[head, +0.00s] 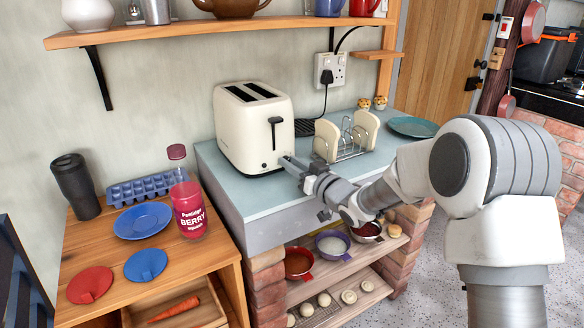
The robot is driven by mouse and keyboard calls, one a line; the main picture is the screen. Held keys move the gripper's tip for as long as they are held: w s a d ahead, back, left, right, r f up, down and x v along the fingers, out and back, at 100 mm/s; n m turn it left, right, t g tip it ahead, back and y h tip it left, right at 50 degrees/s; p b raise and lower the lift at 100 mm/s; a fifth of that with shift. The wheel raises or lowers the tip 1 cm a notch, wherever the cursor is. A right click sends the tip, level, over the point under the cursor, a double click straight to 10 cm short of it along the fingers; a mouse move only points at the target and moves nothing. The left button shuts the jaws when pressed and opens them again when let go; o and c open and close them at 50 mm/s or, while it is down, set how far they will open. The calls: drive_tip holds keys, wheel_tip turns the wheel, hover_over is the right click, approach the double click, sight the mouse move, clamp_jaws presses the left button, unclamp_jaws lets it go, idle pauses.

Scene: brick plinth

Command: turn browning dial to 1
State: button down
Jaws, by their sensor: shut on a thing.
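A cream two-slot toaster (240,130) stands on the pale blue-grey top of the brick plinth in the head view. Its black lever (275,132) is up near the top of the slot on the front face. My gripper (286,163) reaches in from the right and is at the lower front of the toaster, below the lever. It is shut on the browning dial, which the fingers hide. The dial's number marks are hidden or too small to read, so its setting cannot be told.
A toast rack with bread (346,138) stands close right of the toaster, with a teal plate (413,127) beyond. The plug cord hangs behind. A lower wooden table at left holds a berry bottle (189,210), blue plate (143,220) and black tumbler (75,187). Bowls sit on the shelf below.

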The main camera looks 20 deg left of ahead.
drive_tip(key=n+b, duration=0.4)
drive_tip(key=n, duration=0.1)
drive_tip(key=shift+f, duration=0.15)
drive_tip(key=shift+s+a+n+h+b, duration=0.1)
drive_tip(key=shift+n+h+b, duration=0.2)
drive_tip(key=shift+n+b, duration=1.15)
drive_tip(key=c, duration=0.7)
unclamp_jaws()
drive_tip(key=shift+r, duration=0.2)
drive_tip(key=shift+o, duration=0.2)
drive_tip(key=p+v, duration=0.3)
drive_tip(key=v, duration=1.4)
drive_tip(key=shift+s, duration=0.15)
